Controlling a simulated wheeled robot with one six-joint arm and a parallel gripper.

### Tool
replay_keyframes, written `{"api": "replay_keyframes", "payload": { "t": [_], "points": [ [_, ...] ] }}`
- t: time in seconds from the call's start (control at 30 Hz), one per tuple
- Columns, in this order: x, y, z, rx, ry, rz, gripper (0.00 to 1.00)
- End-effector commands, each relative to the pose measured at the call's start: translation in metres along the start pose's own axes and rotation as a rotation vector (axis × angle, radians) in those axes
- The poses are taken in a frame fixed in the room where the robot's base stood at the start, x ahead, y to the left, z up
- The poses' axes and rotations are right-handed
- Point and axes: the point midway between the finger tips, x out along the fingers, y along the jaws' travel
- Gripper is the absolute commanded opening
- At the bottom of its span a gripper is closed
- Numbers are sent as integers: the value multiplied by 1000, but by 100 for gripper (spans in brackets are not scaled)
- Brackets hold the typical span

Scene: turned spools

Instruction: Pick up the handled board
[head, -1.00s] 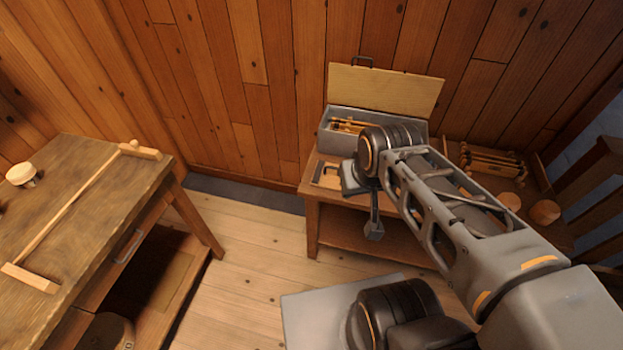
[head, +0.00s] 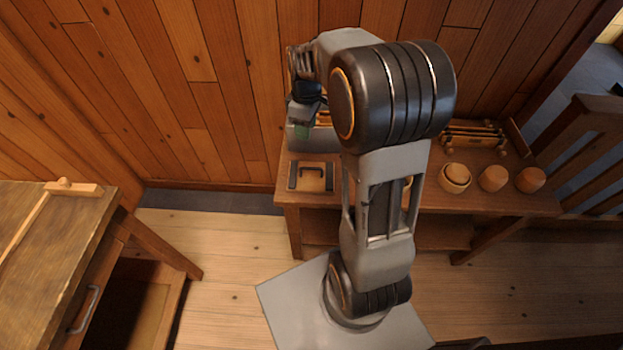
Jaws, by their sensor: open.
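The handled board (head: 311,183) lies flat on the left front part of the low wooden table by the wall. It is a small tan board with dark strips at its two sides and a black handle standing on top. The whole board shows clear of my arm.
Several wooden bowls (head: 493,178) and a rack of turned pieces (head: 474,137) occupy the table's right side. A workbench (head: 40,215) with a long wooden piece stands at left. Open floor lies between them.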

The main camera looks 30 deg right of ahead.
Motion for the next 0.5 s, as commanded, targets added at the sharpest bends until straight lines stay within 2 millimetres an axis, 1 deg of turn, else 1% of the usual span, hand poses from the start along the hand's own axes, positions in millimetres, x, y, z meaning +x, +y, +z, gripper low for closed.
{"api": "replay_keyframes", "payload": {
  "t": [0.03, 0.1, 0.2, 0.33, 0.5],
  "points": [
    [19, 14, -1, -46, -14, -30, 42],
    [35, 28, -1, -116, -26, -64, 42],
    [54, 44, 0, -194, -34, -102, 42],
    [71, 55, 1, -254, -37, -132, 42],
    [100, 55, 3, -281, -38, -146, 42]
  ]
}}
